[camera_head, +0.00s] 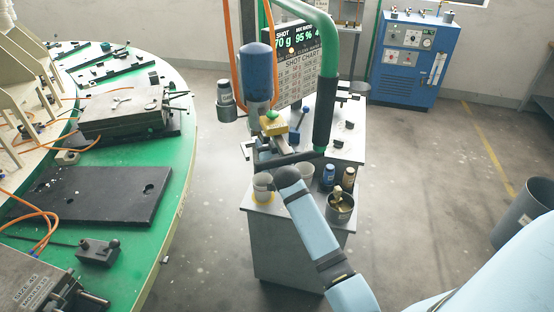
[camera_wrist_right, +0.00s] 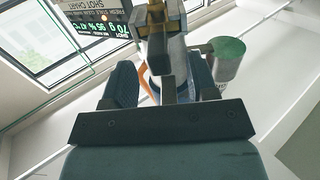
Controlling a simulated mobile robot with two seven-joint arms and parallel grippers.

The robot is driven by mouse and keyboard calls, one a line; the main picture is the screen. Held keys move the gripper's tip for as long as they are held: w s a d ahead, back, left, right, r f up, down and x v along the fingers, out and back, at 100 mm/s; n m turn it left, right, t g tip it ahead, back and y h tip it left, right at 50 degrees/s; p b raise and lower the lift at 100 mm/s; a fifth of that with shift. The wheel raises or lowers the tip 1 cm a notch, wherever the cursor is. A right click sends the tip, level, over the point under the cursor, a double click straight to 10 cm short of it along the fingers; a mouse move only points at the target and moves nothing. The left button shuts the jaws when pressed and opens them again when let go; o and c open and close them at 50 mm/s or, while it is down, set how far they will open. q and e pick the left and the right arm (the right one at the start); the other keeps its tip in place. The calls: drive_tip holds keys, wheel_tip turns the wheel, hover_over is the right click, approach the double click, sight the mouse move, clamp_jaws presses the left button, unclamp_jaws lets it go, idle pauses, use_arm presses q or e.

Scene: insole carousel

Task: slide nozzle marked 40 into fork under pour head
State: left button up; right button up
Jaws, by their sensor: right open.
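The pour head (camera_head: 257,72) is a blue upright cylinder with orange hoses, above the small grey stand. A yellow block (camera_head: 273,125) with a green top sits low in front of it. My right gripper (camera_head: 279,147) is just below that block, partly hidden by my wrist. In the right wrist view my right gripper (camera_wrist_right: 163,88) is open, its two dark fingers apart, with the underside of the pour head (camera_wrist_right: 165,45) above and between them. I cannot make out the mark 40 or tell the nozzle from the fork. My left gripper is not in view.
A holder with a bottle (camera_head: 226,101) hangs left of the pour head. Cups (camera_head: 263,188), small bottles (camera_head: 328,177) and a tin (camera_head: 341,207) crowd the stand's front. The shot chart sign (camera_head: 299,66) stands behind. The green carousel (camera_head: 165,215) is at left; floor lies between.

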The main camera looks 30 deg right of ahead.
drive_tip(key=b+v, duration=0.1)
drive_tip(key=v, duration=1)
drive_tip(key=s+a+f+n+g+y+p, duration=0.1)
drive_tip(key=s+a+f+n+g+y, duration=0.1)
drive_tip(key=s+a+f, duration=0.3)
drive_tip(key=s+a+f+n+g+y+p, duration=0.1)
drive_tip(key=s+a+f, duration=0.5)
drive_tip(key=s, duration=0.6)
drive_tip(key=s+a+f+n+g+y+p, duration=0.2)
drive_tip(key=s+a+f+n+g+y, duration=0.1)
drive_tip(key=s+f, duration=0.4)
drive_tip(key=s+a+y, duration=0.1)
drive_tip(key=a, duration=0.1)
drive_tip(key=shift+s+a+y, duration=0.4)
